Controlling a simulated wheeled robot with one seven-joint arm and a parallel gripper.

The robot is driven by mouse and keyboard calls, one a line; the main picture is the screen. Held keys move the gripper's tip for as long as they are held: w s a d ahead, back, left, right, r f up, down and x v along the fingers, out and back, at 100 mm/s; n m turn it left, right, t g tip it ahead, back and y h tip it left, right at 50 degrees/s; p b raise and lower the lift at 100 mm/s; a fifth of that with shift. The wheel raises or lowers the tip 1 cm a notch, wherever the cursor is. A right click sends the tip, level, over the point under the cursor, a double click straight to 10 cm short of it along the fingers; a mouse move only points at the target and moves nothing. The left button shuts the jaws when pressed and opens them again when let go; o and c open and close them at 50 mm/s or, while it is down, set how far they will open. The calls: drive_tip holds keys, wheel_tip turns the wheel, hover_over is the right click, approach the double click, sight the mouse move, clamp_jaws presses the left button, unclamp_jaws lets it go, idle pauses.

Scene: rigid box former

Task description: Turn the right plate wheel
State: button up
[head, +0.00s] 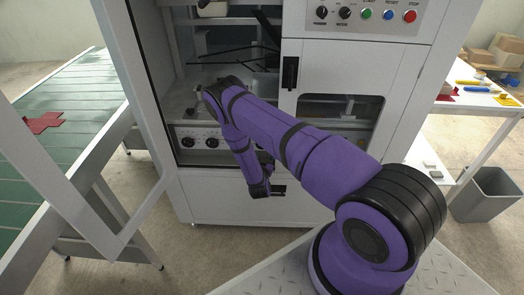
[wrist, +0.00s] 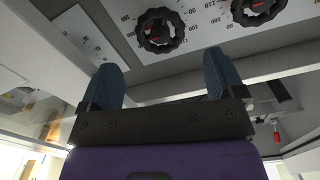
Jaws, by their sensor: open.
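In the head view two black wheels show on the light panel low in the machine's opening, a left one (head: 187,142) and another (head: 212,143) to its right. My arm hides the panel further right. In the wrist view one black wheel with a red mark (wrist: 160,30) lies beyond the fingertips, roughly centred between them. A second wheel (wrist: 258,10) is at the top right, cut by the frame. Number scales surround both. My gripper (wrist: 161,62) is open and empty, apart from the wheels. In the head view its fingers are hidden or too small to make out.
The open machine door (head: 70,190) stands at the left, beside the green conveyor (head: 60,110). A white cabinet front with a dark window (head: 342,108) and a button panel (head: 365,14) is at the right. A grey bin (head: 487,195) stands far right.

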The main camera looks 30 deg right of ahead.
drive_tip(key=shift+v, duration=2.25)
